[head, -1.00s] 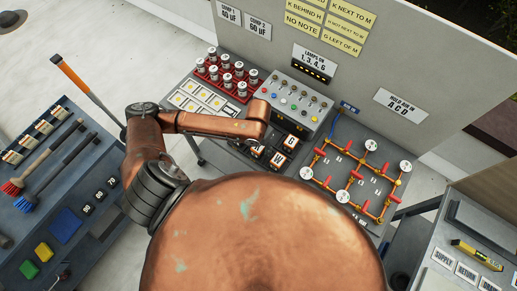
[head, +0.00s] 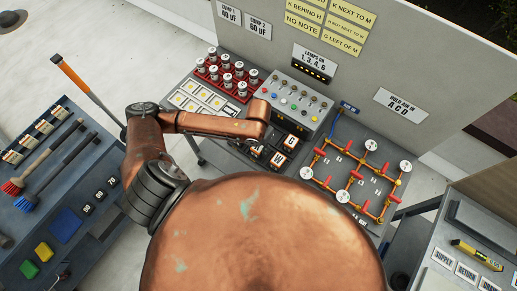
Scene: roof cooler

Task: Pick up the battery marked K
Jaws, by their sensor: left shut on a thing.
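Dark batteries with white lettered labels sit in a block on the middle bench. I can read the battery marked G (head: 290,142) and the battery marked W (head: 277,159). My left arm reaches in from the left, and my left gripper (head: 257,148) points down at the left side of this block, beside W. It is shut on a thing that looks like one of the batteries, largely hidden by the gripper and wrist. I cannot read a K on any battery. My right gripper is not in view.
A grey panel of switches and coloured knobs (head: 297,98) stands behind the batteries. A red rack (head: 228,82) of white-topped cylinders is at back left. Orange piping with white gauges (head: 371,145) lies to the right. Yellow notes (head: 303,24) hang on the wall.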

